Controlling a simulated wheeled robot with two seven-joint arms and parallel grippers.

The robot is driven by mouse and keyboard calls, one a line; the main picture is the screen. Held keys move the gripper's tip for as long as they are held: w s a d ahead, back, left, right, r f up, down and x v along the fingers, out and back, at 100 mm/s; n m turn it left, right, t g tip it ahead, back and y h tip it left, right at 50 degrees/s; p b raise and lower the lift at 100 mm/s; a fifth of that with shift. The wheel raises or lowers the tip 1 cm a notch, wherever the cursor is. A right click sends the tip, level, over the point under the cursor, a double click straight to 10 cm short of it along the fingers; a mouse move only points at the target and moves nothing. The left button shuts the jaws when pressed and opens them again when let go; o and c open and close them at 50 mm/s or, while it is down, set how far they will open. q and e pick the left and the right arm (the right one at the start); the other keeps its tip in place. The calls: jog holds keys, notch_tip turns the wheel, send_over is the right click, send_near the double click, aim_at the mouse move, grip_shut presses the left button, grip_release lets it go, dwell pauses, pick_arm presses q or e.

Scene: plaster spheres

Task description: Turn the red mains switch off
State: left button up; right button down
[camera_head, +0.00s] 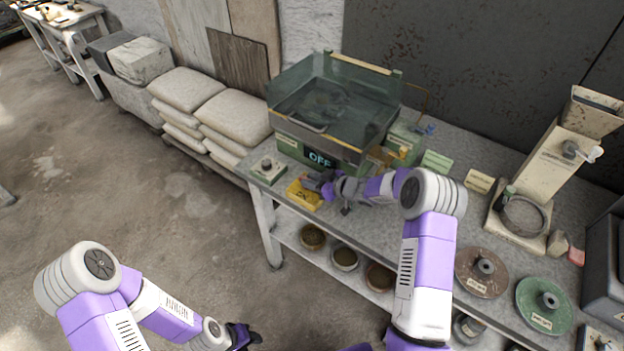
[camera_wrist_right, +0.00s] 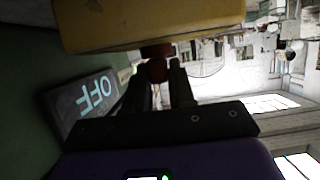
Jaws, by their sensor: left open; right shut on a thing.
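A small dark-red switch knob (camera_wrist_right: 156,68) shows between my right fingertips in the right wrist view, beside a yellow box (camera_wrist_right: 150,25). My right gripper (camera_wrist_right: 157,85) is shut on this knob. In the head view my right gripper (camera_head: 322,187) is at the yellow box (camera_head: 304,195) on the bench's front edge and hides the knob. A display reading OFF (camera_head: 320,159) is on the green machine (camera_head: 350,166) just behind; it also shows in the right wrist view (camera_wrist_right: 95,98). My left gripper (camera_head: 246,338) is open and empty, low over the floor.
The machine's clear hood (camera_head: 330,95) rises behind my right gripper. A small box with a knob (camera_head: 268,170) stands to the left on the grey bench (camera_head: 445,215). Brown (camera_head: 482,272) and green discs (camera_head: 544,306) lie at right. Bowls sit on the lower shelf.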

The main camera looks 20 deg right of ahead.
jog(key=shift+s+f, duration=0.1)
jog(key=shift+f, duration=0.05)
jog(key=c, duration=1)
grip_release()
jog(key=shift+c, duration=0.2)
jog(key=p+v, duration=0.1)
jog(key=v, duration=0.6)
jog(key=shift+s+d, duration=0.1)
